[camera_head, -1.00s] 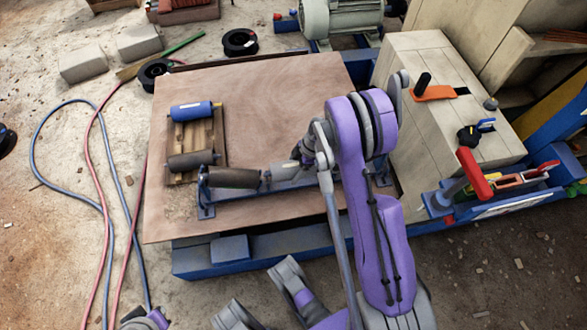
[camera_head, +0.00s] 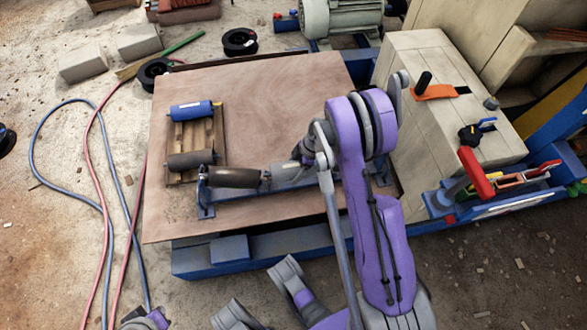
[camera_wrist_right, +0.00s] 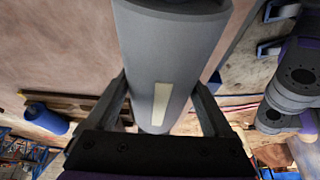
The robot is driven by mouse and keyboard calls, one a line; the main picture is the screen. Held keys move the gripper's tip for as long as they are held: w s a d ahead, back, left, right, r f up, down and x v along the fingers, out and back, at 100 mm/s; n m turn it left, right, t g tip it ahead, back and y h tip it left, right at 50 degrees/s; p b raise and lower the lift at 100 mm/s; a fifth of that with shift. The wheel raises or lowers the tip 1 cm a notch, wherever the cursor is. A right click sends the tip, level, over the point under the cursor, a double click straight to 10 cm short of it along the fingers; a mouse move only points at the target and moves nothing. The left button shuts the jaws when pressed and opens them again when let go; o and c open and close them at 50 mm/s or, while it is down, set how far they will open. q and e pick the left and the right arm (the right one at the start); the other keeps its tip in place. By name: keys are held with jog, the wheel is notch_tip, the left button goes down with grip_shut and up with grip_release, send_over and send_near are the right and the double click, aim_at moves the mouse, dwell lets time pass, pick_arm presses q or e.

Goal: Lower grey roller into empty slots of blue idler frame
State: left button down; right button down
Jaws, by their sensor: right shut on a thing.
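The grey roller (camera_wrist_right: 165,50), with a pale label, fills the upper middle of the right wrist view. My right gripper (camera_head: 300,160) is shut on it, one finger at each side. In the head view the roller (camera_head: 286,172) lies along the blue idler frame (camera_head: 265,192), at or just above it. The gripper and wrist hide its right part, so seating in the slots cannot be told. A dark roller (camera_head: 235,178) lies in line with it at the frame's left part. My left gripper cannot be made out in either view.
A wooden pallet (camera_head: 205,132) left of the frame carries a blue roller (camera_head: 192,111) and another dark roller (camera_head: 190,160). The brown board (camera_head: 265,105) is clear behind the frame. A pale crate (camera_head: 425,105) with tools stands at right. Hoses (camera_head: 105,215) lie at left.

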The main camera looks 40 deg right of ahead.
aim_at(294, 175)
jog(key=shift+f+b, duration=0.7)
jog(key=shift+f, duration=0.15)
jog(key=shift+f+b, duration=0.5)
jog(key=shift+f, duration=0.4)
grip_release()
jog(key=p+v, duration=0.3)
jog(key=v, duration=0.8)
